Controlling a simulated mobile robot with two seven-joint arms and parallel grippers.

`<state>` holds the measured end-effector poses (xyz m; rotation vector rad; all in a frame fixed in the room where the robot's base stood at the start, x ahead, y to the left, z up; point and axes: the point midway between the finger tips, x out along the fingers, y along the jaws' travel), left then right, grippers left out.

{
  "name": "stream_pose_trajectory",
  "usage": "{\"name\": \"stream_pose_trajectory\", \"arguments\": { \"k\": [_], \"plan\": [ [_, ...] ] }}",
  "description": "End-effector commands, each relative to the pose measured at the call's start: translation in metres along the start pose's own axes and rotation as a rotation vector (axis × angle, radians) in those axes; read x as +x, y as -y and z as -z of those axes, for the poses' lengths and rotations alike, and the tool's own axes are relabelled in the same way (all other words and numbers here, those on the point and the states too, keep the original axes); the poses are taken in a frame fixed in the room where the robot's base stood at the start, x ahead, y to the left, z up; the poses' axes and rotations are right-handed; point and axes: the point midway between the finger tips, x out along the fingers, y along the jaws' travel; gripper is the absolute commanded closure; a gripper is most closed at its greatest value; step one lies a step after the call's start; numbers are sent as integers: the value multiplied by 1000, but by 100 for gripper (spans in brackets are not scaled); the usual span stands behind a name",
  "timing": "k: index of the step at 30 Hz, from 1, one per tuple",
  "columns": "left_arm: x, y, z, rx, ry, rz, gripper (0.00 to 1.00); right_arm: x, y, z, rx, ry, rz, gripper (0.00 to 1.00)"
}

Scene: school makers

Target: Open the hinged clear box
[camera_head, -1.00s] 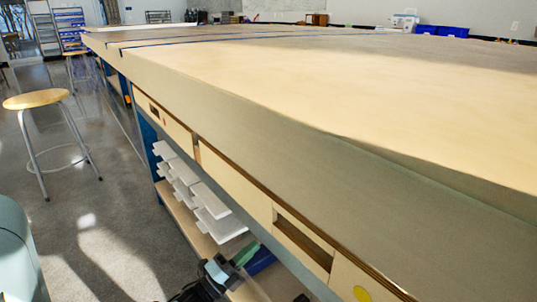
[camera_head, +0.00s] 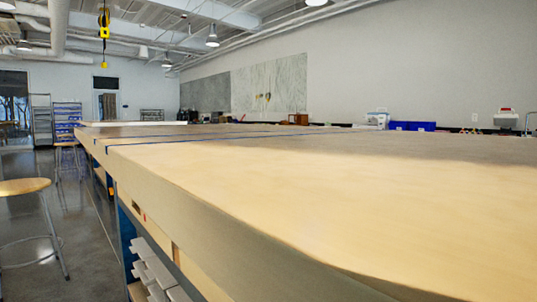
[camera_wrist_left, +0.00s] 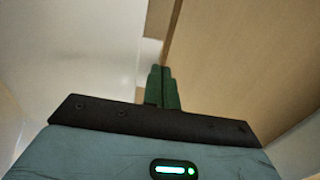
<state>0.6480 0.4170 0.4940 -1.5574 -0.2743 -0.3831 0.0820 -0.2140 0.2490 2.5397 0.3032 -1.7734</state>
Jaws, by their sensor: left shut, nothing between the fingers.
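I cannot make out the hinged clear box in either view. My left gripper (camera_wrist_left: 162,72) shows in the left wrist view. Its two dark green fingers are together with nothing between them. They point toward the seam between a pale, shiny surface (camera_wrist_left: 80,55) on the left and a light wooden panel (camera_wrist_left: 245,60) on the right. Neither gripper shows in the head view, and my right gripper is in no view.
A long wooden workbench (camera_head: 300,190) fills the head view's lower right, its top mostly bare. A round stool (camera_head: 24,187) stands on the floor to its left. White stacked trays (camera_head: 150,265) sit under the bench edge. Blue bins (camera_head: 412,126) stand at the far side.

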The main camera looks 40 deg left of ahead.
Motion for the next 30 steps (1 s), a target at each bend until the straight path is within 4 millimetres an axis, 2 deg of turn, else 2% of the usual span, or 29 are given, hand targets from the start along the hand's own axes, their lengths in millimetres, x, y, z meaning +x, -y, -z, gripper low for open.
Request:
{"name": "stream_pose_trajectory", "arguments": {
  "k": [8, 15, 22, 30],
  "plan": [
    [7, 1, 0, -1, -1, -29, 100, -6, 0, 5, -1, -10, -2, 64],
    [37, 8, 0, 0, -3, -145, 100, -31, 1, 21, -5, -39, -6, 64],
    [65, 4, 0, 0, -3, -274, 100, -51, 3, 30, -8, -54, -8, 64],
    [70, -2, 0, 0, 0, -317, 100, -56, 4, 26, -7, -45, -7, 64]
  ]
}}
